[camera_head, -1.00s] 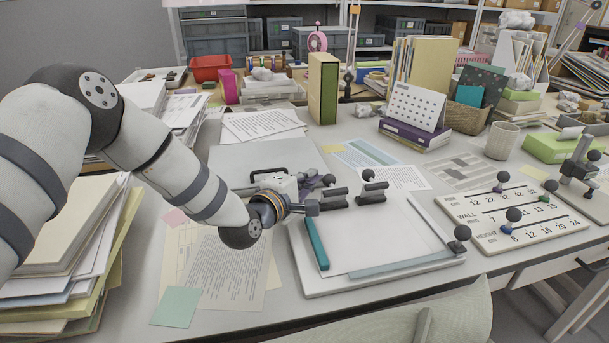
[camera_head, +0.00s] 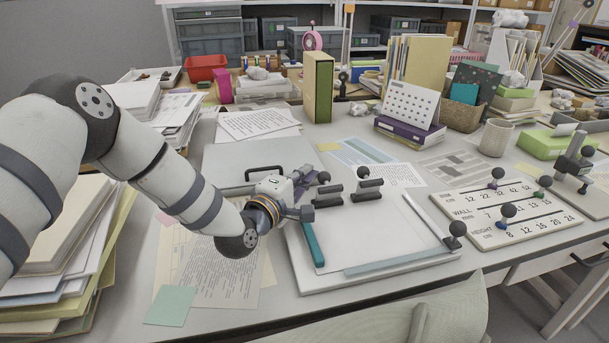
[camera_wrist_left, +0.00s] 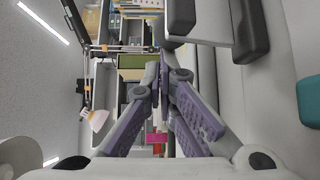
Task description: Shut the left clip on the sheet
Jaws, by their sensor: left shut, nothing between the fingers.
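A white sheet (camera_head: 365,235) lies on a pale board (camera_head: 375,285) on the desk. The left clip (camera_head: 330,199), dark with two bars, sits at the board's back edge; a dark round knob (camera_head: 323,178) shows behind it. The right clip (camera_head: 368,189) stands beside it with its own knob. My left gripper (camera_head: 310,177) is shut and empty, just behind and left of the left clip's knob; I cannot tell whether they touch. In the left wrist view its purple fingers (camera_wrist_left: 165,62) meet, with a dark clip bar (camera_wrist_left: 250,30) at upper right. My right gripper is not in view.
A teal strip (camera_head: 312,244) lies along the board's left side and a pale blue one (camera_head: 400,262) along its front. A numbered slider panel (camera_head: 510,214) lies right. A grey folder (camera_head: 225,160) lies behind my gripper.

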